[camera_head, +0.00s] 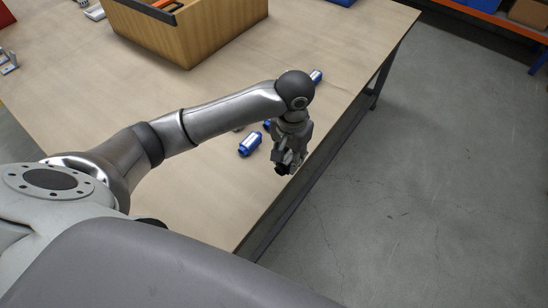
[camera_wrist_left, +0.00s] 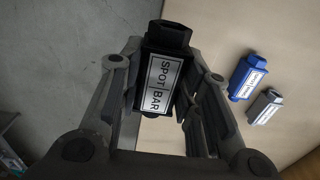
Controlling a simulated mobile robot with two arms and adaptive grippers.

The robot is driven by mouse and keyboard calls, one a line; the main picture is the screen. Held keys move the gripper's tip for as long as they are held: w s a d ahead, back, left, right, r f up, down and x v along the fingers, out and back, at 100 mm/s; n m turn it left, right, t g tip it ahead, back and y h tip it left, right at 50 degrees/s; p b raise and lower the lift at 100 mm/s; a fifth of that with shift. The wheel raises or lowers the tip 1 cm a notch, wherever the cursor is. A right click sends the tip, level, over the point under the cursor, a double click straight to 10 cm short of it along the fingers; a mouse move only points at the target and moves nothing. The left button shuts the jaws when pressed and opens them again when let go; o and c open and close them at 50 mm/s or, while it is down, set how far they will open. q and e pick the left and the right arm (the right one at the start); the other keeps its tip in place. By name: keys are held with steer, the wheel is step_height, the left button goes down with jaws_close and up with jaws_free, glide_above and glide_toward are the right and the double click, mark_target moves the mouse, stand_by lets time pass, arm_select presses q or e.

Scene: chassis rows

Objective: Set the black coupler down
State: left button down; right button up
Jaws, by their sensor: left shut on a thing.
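The black coupler (camera_wrist_left: 165,80) has a white label reading "SPOT BAR". My left gripper (camera_wrist_left: 163,95) is shut on it, with one finger on each side. In the head view my left gripper (camera_head: 287,165) hangs from its wrist near the table's right edge, and a small dark part of the coupler (camera_head: 281,169) shows at the fingertips. The wooden table top (camera_head: 190,205) lies under and beside it. In the wrist view the floor fills the left side and the table the right. My right gripper is out of view.
A blue coupler (camera_head: 250,144) lies left of my gripper; another blue one (camera_head: 316,76) lies beyond my wrist. The wrist view shows a blue coupler (camera_wrist_left: 246,77) and a grey one (camera_wrist_left: 265,106) close together. A wooden box (camera_head: 185,35) stands at the back. The near table is mostly clear.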

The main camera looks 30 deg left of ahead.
arm_select(q)
steer(key=w+a+f, duration=0.1)
steer(key=a+f, duration=0.1)
steer(key=w+a+f, duration=0.1)
steer(key=f, duration=0.1)
steer(key=w+a+f, duration=0.1)
steer(key=a+f, duration=0.1)
steer(key=shift+w+a, duration=0.2)
steer(key=shift+a, duration=0.1)
steer(key=shift+w+a+f, duration=0.1)
steer(key=shift+a+f, duration=0.05)
steer(key=shift+f, duration=0.85)
steer(key=shift+w+a+f, duration=0.1)
steer(key=shift+a+f, duration=0.05)
steer(key=shift+f, duration=0.85)
steer(key=shift+s, duration=0.1)
steer(key=c, duration=1.1)
jaws_free()
steer(key=shift+f, duration=0.15)
steer(key=shift+o, duration=0.2)
step_height(320, 180, up, 12)
steer(key=shift+r, duration=0.2)
